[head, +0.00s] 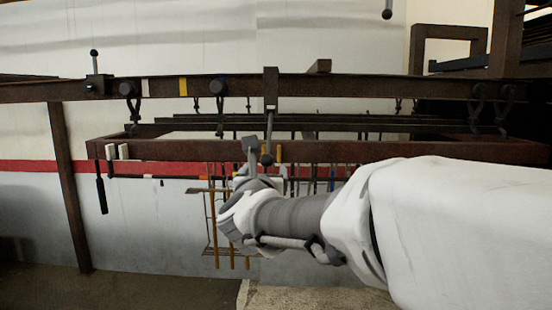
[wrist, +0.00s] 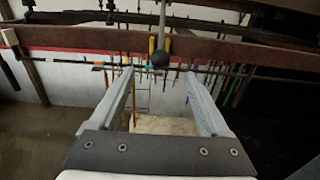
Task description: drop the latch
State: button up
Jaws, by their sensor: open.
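A ball-topped pin stands upright from a dark block (head: 97,85) on the upper rail (head: 225,87) at the left. A thin rod with a black ball (head: 267,160) hangs from an upright bracket (head: 271,88) at mid-rail. I cannot tell which of these is the latch. My gripper (wrist: 160,72) is open and empty. In the wrist view the hanging rod's black ball (wrist: 161,58) shows between the fingertips, with no visible contact. In the head view my gripper (head: 252,148) is just left of the ball, partly hidden by my wrist.
A lower rusty beam (head: 190,150) runs behind the gripper, with a black handle (head: 101,192) hanging at its left end. Dark hooks (head: 131,95) hang from the upper rail. Thin rods and tools hang behind. Open floor (head: 150,285) lies at the lower left.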

aim_at(266, 163)
jog(key=w+b, duration=0.1)
jog(key=w, duration=0.6)
jog(key=shift+w+d+f, duration=0.1)
jog(key=shift+w+d, duration=0.05)
jog(key=shift+w, duration=0.1)
jog(key=shift+w+b, duration=0.35)
jog(key=shift+w, duration=0.25)
jog(key=c, duration=1.1)
